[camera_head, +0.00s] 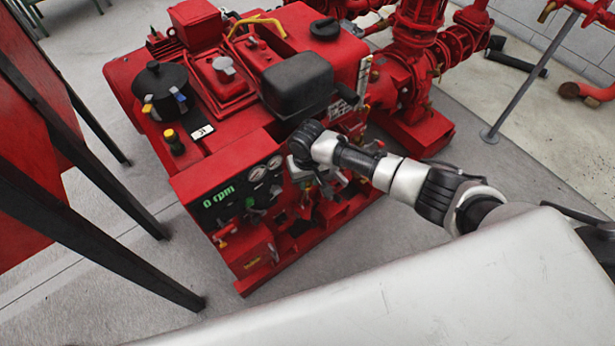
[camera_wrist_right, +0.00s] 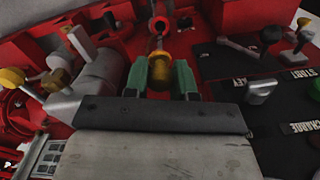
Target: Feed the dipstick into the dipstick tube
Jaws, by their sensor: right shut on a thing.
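My right gripper (camera_head: 306,150) reaches in from the right to the front of the red pumpset engine. In the right wrist view, its two green-padded fingers (camera_wrist_right: 160,78) are shut on the yellow-orange handle of the dipstick (camera_wrist_right: 158,73). A thin part of the dipstick runs from the handle toward a small round fitting (camera_wrist_right: 158,26). That fitting may be the mouth of the dipstick tube. I cannot tell whether the tip is inside it. The dipstick cannot be made out in the head view. My left gripper is not in view.
A control panel (camera_head: 218,197) reading 0 rpm with gauges is left of my right gripper. A black box-shaped cover (camera_head: 297,84) stands just above it. In the wrist view, a grey cylinder (camera_wrist_right: 95,85) is left, and a black panel with levers (camera_wrist_right: 255,85) is right.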

